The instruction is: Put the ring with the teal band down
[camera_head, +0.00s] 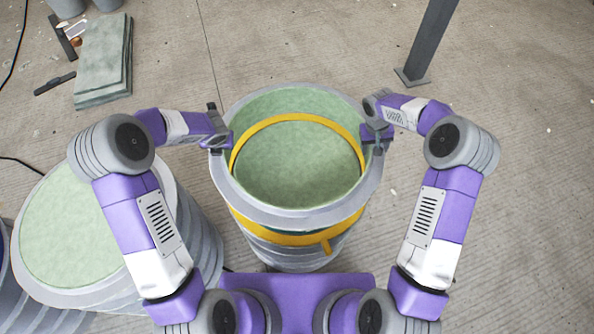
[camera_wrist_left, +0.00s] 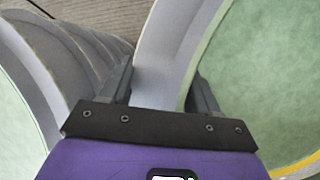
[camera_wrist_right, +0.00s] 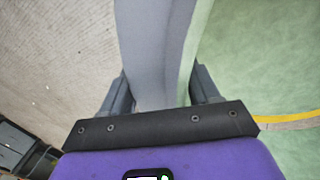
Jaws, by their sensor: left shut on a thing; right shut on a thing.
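The ring (camera_head: 295,217) is a large, wide grey hoop with a pale green inner face. Only a thin sliver of teal shows below its front edge, and I cannot tell which part it belongs to. My left gripper (camera_head: 222,140) is shut on the ring's wall at the left, and my right gripper (camera_head: 374,138) is shut on it at the right. Both wrist views show the grey wall between the fingers. Below the ring is a grey round mould (camera_head: 295,258) with a yellow collar (camera_head: 268,236). The collar also shows through the ring. Whether ring and mould touch is hidden.
Another grey mould with a green inside (camera_head: 70,225) stands close at the left. Pale green slabs (camera_head: 104,60) lie on the floor at the back left with small tools beside them. A dark post (camera_head: 428,45) stands at the back right. The floor at the right is clear.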

